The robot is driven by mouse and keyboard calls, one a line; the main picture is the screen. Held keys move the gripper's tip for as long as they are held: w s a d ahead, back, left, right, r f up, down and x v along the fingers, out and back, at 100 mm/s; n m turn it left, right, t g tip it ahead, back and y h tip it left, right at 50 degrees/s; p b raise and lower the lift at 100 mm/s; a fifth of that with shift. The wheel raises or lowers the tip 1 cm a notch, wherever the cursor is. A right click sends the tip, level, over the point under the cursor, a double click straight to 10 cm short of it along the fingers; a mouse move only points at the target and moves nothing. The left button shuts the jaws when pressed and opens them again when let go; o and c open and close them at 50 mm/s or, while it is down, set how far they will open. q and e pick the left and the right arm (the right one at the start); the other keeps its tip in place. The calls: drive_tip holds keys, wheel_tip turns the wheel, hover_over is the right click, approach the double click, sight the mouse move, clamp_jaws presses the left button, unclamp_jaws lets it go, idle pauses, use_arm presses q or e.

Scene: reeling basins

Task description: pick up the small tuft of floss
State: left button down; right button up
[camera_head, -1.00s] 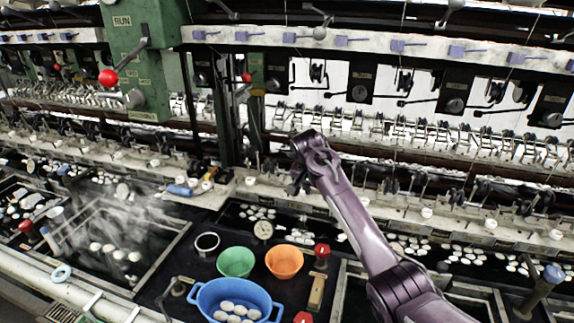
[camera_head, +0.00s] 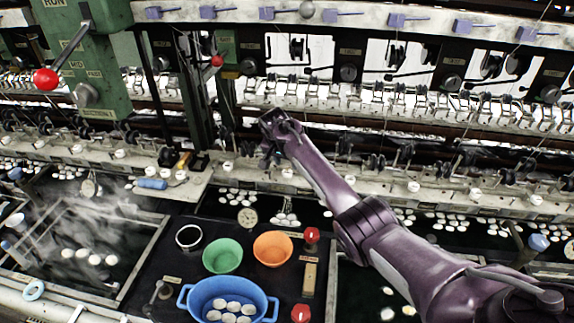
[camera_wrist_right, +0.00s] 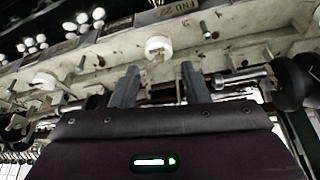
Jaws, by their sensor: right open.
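My right gripper (camera_head: 268,158) reaches to the pale ledge of the reeling machine, behind the basins. In the right wrist view its two fingers (camera_wrist_right: 158,78) are apart with nothing held between them. Just beyond the fingertips, in line with the gap, is a white round guide (camera_wrist_right: 158,46) on the ledge, with a small pale bit at its lower edge. I cannot tell whether that bit is the tuft of floss. No tuft can be made out for sure in the head view, where the gripper covers part of the ledge. My left gripper is not in view.
A blue basin (camera_head: 186,310) with white cocoons, a green bowl (camera_head: 222,257) and an orange bowl (camera_head: 272,249) stand on the dark counter in front. A steaming basin lies at left. Rods and a dark roller (camera_wrist_right: 292,82) crowd the fingers' right side.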

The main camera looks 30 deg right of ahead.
drive_tip(key=shift+x, duration=0.8)
clamp_jaws()
